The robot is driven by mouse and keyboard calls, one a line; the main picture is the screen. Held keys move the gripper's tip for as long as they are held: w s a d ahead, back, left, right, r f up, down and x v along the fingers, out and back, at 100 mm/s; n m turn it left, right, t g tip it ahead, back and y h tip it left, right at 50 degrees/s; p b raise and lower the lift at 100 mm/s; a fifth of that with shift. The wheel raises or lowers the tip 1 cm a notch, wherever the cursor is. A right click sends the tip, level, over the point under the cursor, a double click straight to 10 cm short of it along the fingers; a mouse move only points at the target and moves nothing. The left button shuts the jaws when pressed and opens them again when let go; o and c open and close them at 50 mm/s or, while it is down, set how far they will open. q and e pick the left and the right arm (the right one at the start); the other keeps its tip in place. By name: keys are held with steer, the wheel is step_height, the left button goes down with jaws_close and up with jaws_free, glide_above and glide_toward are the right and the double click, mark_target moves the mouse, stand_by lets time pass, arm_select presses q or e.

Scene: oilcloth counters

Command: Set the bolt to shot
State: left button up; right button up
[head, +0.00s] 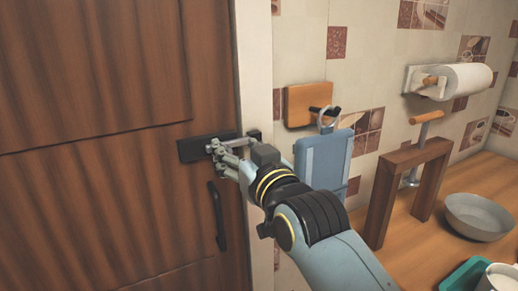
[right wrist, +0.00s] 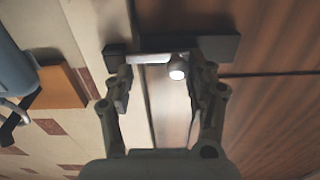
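The bolt's dark plate (head: 190,150) is on the brown door, near its right edge. It also shows in the right wrist view (right wrist: 222,47). A bright rod (right wrist: 150,58) spans from the plate toward the dark keeper (right wrist: 114,54) on the frame. Its end appears to reach the keeper, but I cannot tell how far in it goes. A round knob (right wrist: 177,73) hangs off the rod. My right gripper (head: 222,148) is at the bolt, partly hiding it. In the right wrist view its fingers (right wrist: 162,82) are apart, with the knob between them, nearer the right finger. My left gripper is not in view.
A black door handle (head: 217,216) is below the bolt. A blue board (head: 322,160) and a wooden block (head: 300,103) are on the tiled wall. The counter at right holds a wooden stand (head: 380,200), a grey bowl (head: 482,216) and a teal tray (head: 462,276).

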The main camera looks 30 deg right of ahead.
steer(key=shift+s+a+f, duration=0.15)
steer(key=shift+a, duration=0.45)
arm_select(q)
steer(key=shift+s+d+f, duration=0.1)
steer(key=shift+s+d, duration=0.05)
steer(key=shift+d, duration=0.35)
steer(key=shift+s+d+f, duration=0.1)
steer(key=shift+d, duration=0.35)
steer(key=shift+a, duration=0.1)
arm_select(e)
steer(key=shift+f, duration=0.1)
steer(key=shift+s, duration=0.1)
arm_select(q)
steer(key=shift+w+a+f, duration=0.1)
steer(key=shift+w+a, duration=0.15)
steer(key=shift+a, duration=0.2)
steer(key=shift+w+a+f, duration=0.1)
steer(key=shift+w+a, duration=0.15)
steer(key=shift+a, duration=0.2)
arm_select(e)
steer(key=s+d, duration=0.2)
steer(key=s, duration=0.9)
steer(key=shift+s+d+m, duration=0.2)
steer(key=shift+s+m, duration=0.1)
steer(key=shift+s, duration=0.1)
steer(key=shift+w, duration=0.1)
